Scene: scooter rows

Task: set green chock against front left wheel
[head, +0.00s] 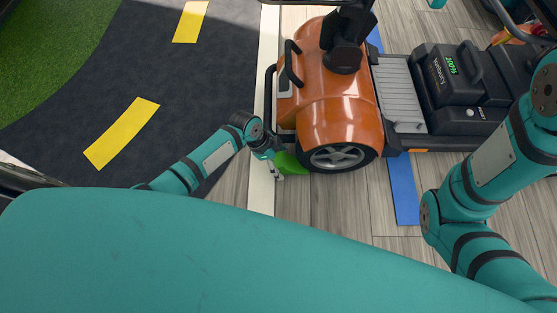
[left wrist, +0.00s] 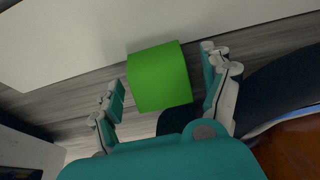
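The green chock (head: 290,162) is on the floor at the left side of the orange scooter's near wheel (head: 338,157), close to the tyre. I cannot tell whether they touch. My left gripper (head: 276,166) is at the chock. In the left wrist view the chock (left wrist: 159,78) lies between the spread fingers of my left gripper (left wrist: 163,72), with a gap on each side. The dark tyre (left wrist: 275,95) is to the right of the right finger. My right arm shows at the right of the head view, but its gripper is not visible.
The orange scooter (head: 335,105) has a grey deck (head: 397,95) and a black battery box (head: 455,85). A white line (head: 262,190) and a blue strip (head: 402,190) run along the wood floor. Dark pavement with yellow dashes (head: 122,133) lies to the left.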

